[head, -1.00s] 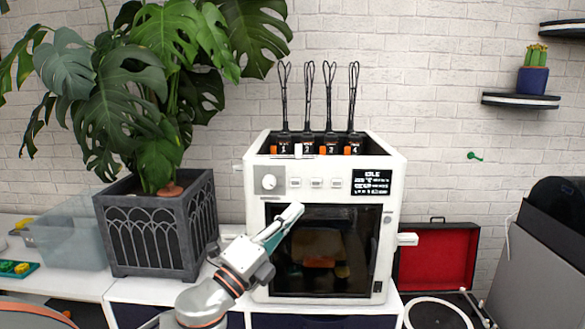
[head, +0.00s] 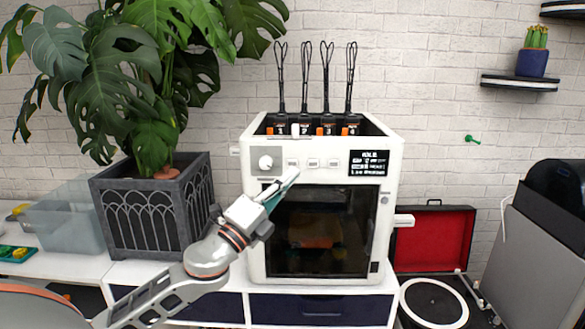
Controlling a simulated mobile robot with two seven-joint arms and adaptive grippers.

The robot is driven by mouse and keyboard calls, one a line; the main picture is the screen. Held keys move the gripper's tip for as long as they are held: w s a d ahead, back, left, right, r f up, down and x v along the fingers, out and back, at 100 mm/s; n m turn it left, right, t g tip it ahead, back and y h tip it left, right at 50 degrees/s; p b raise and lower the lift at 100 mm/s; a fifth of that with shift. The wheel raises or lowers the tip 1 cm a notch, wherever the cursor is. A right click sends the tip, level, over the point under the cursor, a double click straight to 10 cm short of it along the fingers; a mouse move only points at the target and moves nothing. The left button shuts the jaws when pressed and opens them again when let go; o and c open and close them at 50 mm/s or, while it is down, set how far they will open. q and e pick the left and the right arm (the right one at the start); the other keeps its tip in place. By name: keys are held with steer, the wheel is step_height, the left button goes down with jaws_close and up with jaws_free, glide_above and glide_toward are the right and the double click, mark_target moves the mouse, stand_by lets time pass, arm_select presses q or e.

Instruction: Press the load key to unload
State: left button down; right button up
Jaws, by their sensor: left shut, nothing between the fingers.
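The white 3D printer (head: 391,230) stands on the white cabinet, with a dark glass door (head: 345,225). Its front panel has a round knob (head: 266,162), a row of three small pale keys, and a black screen (head: 370,163) that reads IDLE. The left key (head: 293,162), middle key (head: 313,163) and right key (head: 333,163) have labels too small to read. My left gripper (head: 294,174) is shut and empty, its tips just below the left key. I cannot tell whether they touch the panel. My right gripper is not in view.
Several numbered filament units with black loops (head: 326,80) stand in the printer's top. A potted plant (head: 150,205) is close on the left, beside a clear bin (head: 62,225). A turntable (head: 433,303) and an open red-lined case (head: 434,240) are at right.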

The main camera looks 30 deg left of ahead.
mark_target(292, 164)
arm_select(q)
steer(key=shift+w+a, duration=0.45)
steer(key=shift+w, duration=0.3)
steer(key=shift+w+a, duration=0.45)
steer(key=shift+w, duration=0.25)
stand_by(0.5)
steer(key=shift+w+a, duration=0.25)
steer(key=shift+w, duration=0.1)
steer(key=shift+w+a, duration=0.2)
steer(key=shift+w, duration=0.1)
stand_by(0.6)
stand_by(0.4)
steer(key=shift+s+d, duration=0.45)
steer(key=shift+s, duration=0.25)
